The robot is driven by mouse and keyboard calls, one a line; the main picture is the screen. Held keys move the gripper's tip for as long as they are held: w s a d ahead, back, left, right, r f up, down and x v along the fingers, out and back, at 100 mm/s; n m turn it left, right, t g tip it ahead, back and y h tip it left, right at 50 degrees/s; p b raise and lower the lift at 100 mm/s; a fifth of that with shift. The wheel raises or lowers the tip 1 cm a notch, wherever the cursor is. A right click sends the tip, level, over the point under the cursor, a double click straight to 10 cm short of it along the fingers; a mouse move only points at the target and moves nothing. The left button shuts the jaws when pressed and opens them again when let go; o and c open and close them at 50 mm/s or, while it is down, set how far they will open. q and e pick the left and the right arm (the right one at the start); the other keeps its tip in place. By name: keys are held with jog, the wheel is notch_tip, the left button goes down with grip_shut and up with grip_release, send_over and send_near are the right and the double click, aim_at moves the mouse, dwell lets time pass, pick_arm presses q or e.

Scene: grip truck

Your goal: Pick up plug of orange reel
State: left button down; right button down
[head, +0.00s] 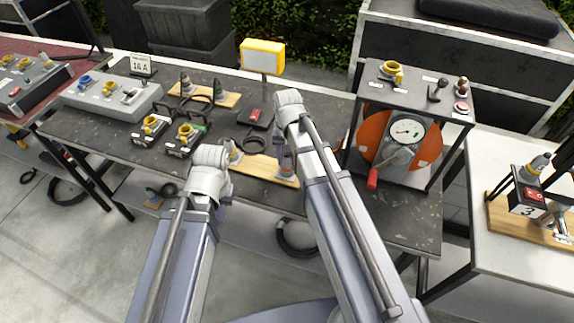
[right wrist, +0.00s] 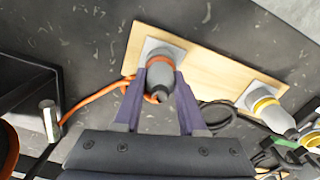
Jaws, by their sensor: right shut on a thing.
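The orange reel (head: 370,135) stands in a dark frame at the table's right, with a red-handled crank on its front. Its grey plug with an orange ring (right wrist: 159,74) stands in a white holder on a wooden board (right wrist: 205,68). My right gripper (right wrist: 160,84) is shut on this plug, one purple finger on each side. The orange cable (right wrist: 92,101) runs from the plug toward the left. In the head view my right gripper (head: 287,166) is over the board.
A second grey plug with a yellow ring (right wrist: 266,107) stands on the same board, close to the right. Black cables lie beside it. Yellow and blue sockets (head: 152,127) and a yellow lamp (head: 262,57) stand farther back on the dark table.

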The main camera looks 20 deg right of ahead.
jog(key=shift+r, duration=0.1)
notch_tip(320, 180, up, 10)
jog(key=p, duration=1)
notch_tip(320, 180, down, 4)
jog(key=b, duration=0.3)
jog(key=shift+b, duration=0.4)
jog(key=shift+r, duration=0.15)
jog(key=shift+a, duration=0.15)
